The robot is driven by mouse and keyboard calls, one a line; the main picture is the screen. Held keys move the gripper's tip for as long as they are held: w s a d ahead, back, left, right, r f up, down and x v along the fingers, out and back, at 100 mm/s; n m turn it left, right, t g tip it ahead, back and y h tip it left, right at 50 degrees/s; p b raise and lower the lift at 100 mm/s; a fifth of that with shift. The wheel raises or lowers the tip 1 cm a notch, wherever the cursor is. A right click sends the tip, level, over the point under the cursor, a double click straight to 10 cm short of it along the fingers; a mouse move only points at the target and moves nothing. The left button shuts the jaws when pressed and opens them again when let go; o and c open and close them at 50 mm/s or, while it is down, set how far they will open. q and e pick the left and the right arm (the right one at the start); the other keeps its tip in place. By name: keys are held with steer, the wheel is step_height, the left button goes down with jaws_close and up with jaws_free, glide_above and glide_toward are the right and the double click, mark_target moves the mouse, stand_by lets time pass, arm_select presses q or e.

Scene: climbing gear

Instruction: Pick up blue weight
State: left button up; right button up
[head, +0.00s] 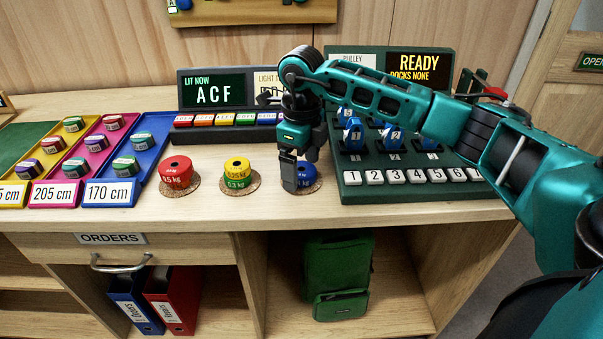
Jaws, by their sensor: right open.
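The blue weight (309,178) sits on a round cork mat (313,190) near the front of the counter. My right gripper (296,178) points down right at it, and its fingers hide the weight's left part. The gripper is open; whether the fingers touch the weight cannot be told. To the left, a red weight (176,173) and a yellow-over-green stack of weights (237,174) stand on their own cork mats. My left gripper is not in view.
A dark green pulley panel (410,182) with numbered white keys stands close to the right of the weight. A display with coloured buttons (212,88) stands behind. Trays of rope rolls (110,193) lie at the left. The counter's front edge (260,218) is near.

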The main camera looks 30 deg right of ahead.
steer(key=shift+c, duration=0.4)
steer(key=c, duration=1.4)
steer(key=shift+r, duration=0.1)
